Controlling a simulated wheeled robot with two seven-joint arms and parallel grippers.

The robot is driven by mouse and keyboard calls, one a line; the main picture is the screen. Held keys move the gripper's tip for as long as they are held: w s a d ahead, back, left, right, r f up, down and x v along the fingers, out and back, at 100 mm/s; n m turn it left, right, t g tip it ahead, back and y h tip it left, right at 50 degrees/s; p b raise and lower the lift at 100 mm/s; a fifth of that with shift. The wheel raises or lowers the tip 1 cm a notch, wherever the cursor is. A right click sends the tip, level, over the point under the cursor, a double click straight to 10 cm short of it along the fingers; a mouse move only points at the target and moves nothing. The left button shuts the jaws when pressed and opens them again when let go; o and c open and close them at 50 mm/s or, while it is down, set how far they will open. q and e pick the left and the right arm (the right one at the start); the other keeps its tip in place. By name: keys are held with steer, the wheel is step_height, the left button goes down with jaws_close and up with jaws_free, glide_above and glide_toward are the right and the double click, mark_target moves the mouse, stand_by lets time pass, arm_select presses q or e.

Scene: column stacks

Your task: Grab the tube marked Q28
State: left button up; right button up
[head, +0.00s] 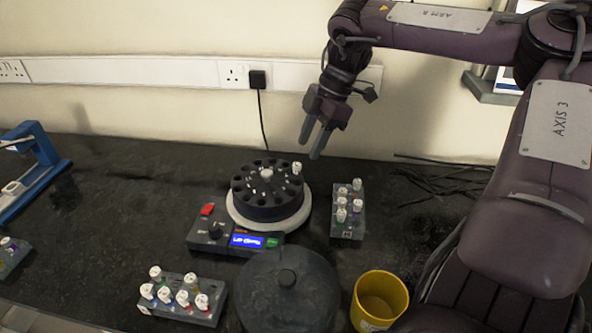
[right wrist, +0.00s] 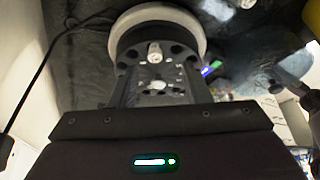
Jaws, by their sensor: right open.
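Several white-capped tubes stand in the right rack (head: 347,229) and in the front rack (head: 212,314). One white-capped tube (head: 297,167) sits at the back right edge of the dark round rotor (head: 262,204); it also shows in the right wrist view (right wrist: 154,51). The cap markings are too small to read, so I cannot tell which tube is Q28. My right gripper (head: 311,143) is open and empty, pointing down above and behind the rotor, apart from the tubes. My left gripper is out of view.
The rotor's base has a red switch (head: 207,210) and a lit blue display (head: 247,241). A dark domed lid (head: 300,308) and a yellow cup (head: 381,290) stand in front. A blue stand (head: 44,158) is far left. Loose cables (head: 440,175) lie at the back right.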

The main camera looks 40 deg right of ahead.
mark_target(297, 164)
steer(key=x, duration=0.5)
steer(key=shift+w+a+f, duration=0.15)
steer(key=shift+w+a, duration=0.05)
steer(key=shift+w, duration=0.2)
jaws_close()
